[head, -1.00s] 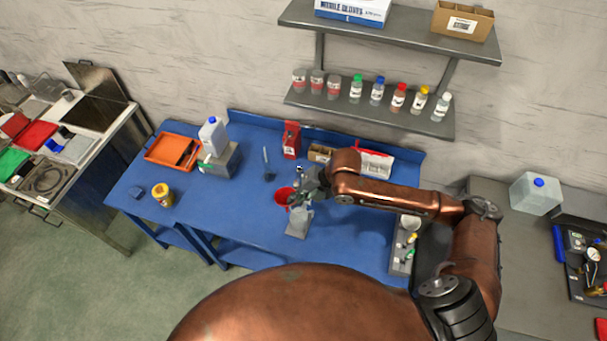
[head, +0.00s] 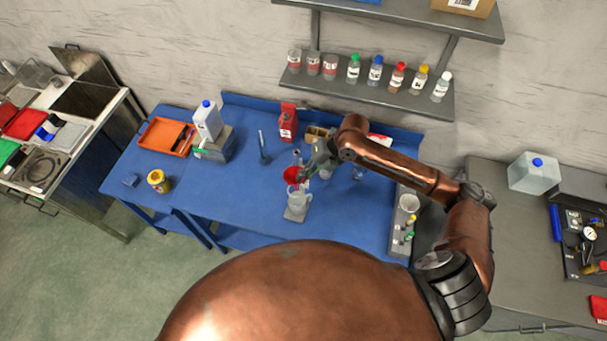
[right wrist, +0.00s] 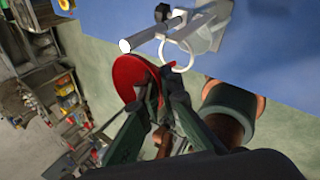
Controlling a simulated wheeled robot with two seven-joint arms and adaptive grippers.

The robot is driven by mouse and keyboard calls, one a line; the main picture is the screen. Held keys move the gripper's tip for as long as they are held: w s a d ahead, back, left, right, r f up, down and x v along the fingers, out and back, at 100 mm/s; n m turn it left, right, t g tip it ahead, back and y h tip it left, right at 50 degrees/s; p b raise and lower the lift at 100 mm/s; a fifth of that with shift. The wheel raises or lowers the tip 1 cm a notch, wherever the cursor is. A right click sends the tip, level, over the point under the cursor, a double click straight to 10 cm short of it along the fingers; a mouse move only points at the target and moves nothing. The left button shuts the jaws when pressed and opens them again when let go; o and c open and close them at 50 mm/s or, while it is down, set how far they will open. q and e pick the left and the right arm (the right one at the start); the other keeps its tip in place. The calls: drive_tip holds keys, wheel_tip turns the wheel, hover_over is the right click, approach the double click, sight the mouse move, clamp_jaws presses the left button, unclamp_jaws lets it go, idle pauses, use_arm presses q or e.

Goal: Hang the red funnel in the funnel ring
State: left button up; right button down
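The red funnel (head: 291,174) is in my right gripper (head: 308,167), above the blue bench. In the right wrist view the funnel (right wrist: 130,80) is tilted, its wide mouth turned to the left. The fingers (right wrist: 160,95) close on its edge nearest the ring. The funnel ring (right wrist: 177,53) is a pale hoop on a stand, just right of the funnel and close to it. The funnel is beside the ring, not in it; I cannot tell whether they touch. In the head view the gripper partly hides the ring. My left gripper is not in view.
The bench's left half has free room.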

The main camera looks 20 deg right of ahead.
drive_tip(key=shift+f+b, duration=1.9)
drive_tip(key=shift+f, duration=1.5)
drive_tip(key=shift+s+f, duration=0.1)
drive_tip(key=shift+s, duration=0.1)
drive_tip(key=c, duration=2.3)
unclamp_jaws()
drive_tip(key=shift+f, duration=0.15)
drive_tip(key=shift+o, duration=1.1)
drive_tip(key=shift+w, duration=0.1)
drive_tip(key=v, duration=1.2)
